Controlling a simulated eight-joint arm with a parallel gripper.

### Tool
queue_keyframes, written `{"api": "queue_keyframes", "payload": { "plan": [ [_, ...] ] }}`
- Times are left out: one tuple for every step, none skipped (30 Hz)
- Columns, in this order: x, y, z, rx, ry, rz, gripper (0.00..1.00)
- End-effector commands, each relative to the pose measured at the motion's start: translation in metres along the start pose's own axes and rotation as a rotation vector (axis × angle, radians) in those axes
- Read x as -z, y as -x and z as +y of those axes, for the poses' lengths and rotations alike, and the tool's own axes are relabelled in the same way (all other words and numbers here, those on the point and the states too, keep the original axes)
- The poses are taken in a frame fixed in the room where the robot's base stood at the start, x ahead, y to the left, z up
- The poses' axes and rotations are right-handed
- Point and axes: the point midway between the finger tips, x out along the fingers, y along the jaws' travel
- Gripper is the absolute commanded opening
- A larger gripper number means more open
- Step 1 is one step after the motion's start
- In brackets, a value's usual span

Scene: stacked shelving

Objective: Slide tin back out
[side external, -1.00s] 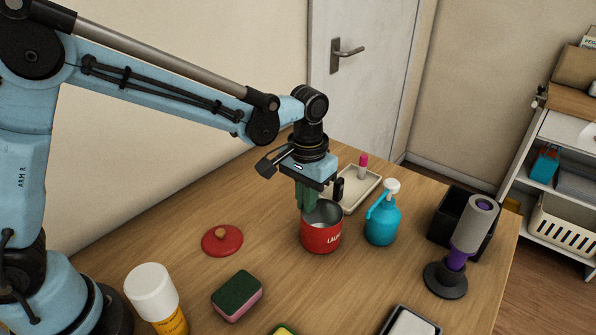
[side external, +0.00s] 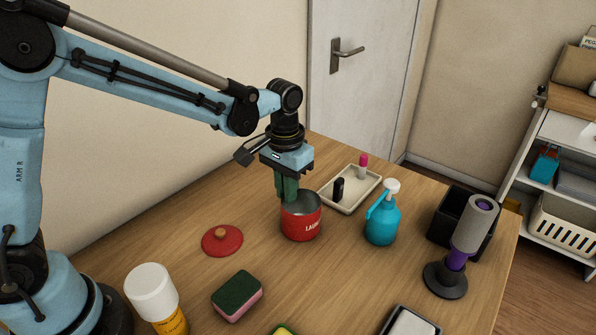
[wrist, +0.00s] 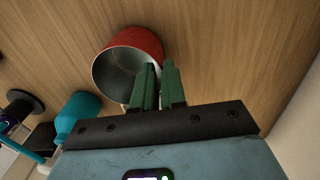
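My gripper (side external: 287,196) points down at the tin's left, far rim. In the wrist view its two green fingers (wrist: 158,80) are close together, one over the tin's mouth and one just outside the wall. They look shut on the rim; the exact contact is hidden.
A cream tray (side external: 350,188) with small items sits behind right of the tin. A teal pump bottle (side external: 382,222) stands right. A red lid (side external: 222,240) lies to the left, and a sponge (side external: 237,295) in front.

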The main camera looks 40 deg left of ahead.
Motion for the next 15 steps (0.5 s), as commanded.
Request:
{"api": "queue_keyframes", "payload": {
  "plan": [
    [0.0,0.0,0.0001,0.0,0.0,0.0,0.19],
    [0.0,0.0,0.0001,0.0,0.0,0.0,0.24],
    [0.0001,0.0,0.0002,0.0,0.0,0.0,0.3],
    [0.0001,0.0,0.0002,0.0,0.0,0.0,0.34],
    [0.0001,0.0,0.0002,0.0,0.0,0.0,0.35],
    [0.0001,0.0,0.0002,0.0,0.0,0.0,0.35],
    [0.0001,0.0,0.0002,0.0,0.0,0.0,0.35],
    [0.0001,0.0,0.0002,0.0,0.0,0.0,0.35],
    [0.0001,0.0,0.0002,0.0,0.0,0.0,0.35],
    [0.0001,0.0,0.0002,0.0,0.0,0.0,0.35],
    [0.0001,0.0,0.0002,0.0,0.0,0.0,0.35],
    [0.0001,0.0002,0.0003,0.0,0.0,0.0,0.35],
    [0.0001,0.0007,0.0003,0.0,0.0,0.0,0.35],
    [0.0001,0.0017,0.0003,0.0,0.0,0.0,0.35],
    [0.0001,0.0037,0.0002,0.0,0.0,0.0,0.35]
  ]
}}
